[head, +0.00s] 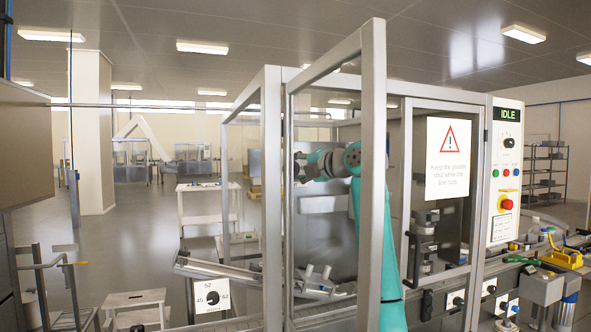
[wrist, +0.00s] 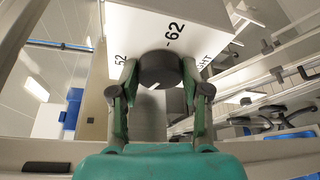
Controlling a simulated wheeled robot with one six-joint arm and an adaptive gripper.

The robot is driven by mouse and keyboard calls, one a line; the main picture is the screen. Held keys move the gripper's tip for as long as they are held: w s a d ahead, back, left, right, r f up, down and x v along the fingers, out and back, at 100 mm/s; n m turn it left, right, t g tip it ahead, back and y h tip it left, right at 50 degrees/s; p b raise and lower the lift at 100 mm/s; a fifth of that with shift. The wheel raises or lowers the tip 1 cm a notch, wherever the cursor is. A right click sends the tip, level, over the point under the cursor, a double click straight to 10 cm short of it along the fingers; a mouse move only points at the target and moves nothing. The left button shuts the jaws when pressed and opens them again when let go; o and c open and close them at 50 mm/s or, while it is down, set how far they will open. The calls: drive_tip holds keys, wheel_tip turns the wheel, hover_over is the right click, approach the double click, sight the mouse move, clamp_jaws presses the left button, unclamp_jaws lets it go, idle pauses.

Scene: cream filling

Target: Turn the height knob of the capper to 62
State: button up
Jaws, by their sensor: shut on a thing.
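In the wrist view my gripper (wrist: 159,74) is shut on a dark round knob (wrist: 158,66), one finger on each side. The knob sits on a white box face (wrist: 143,24) marked 52 on the left and 62 above the knob. Part of a word ending in HT shows on the right. A small light mark lies on the knob's lower side, away from the 62. In the head view a white dial plate (head: 226,306) at lower left carries 45, 52, 62 and a dark knob. No fingers show on it there, and I cannot tell whether it is the same dial.
My teal arm stands among framed glass guards (head: 373,130). A panel (head: 505,165) on the right reads IDLE and has a red stop button. A warning sign (head: 448,158) hangs on the guard. In the wrist view rails and machine parts lie right of the box.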

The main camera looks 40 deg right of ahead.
drive_tip(key=m+t, duration=0.1)
drive_tip(key=m, duration=0.2)
drive_tip(key=m+t, duration=0.1)
drive_tip(key=m, duration=0.3)
drive_tip(key=m+t, duration=0.1)
drive_tip(key=m, duration=0.2)
drive_tip(key=shift+f+t, duration=0.4)
drive_tip(key=shift+m+h, duration=0.3)
drive_tip(key=shift+m, duration=0.2)
drive_tip(key=o, duration=1.1)
drive_tip(key=shift+o, duration=0.2)
drive_tip(key=shift+s, duration=0.1)
drive_tip(key=v, duration=1.1)
drive_tip(key=shift+s+f, duration=0.2)
drive_tip(key=shift+s, duration=0.2)
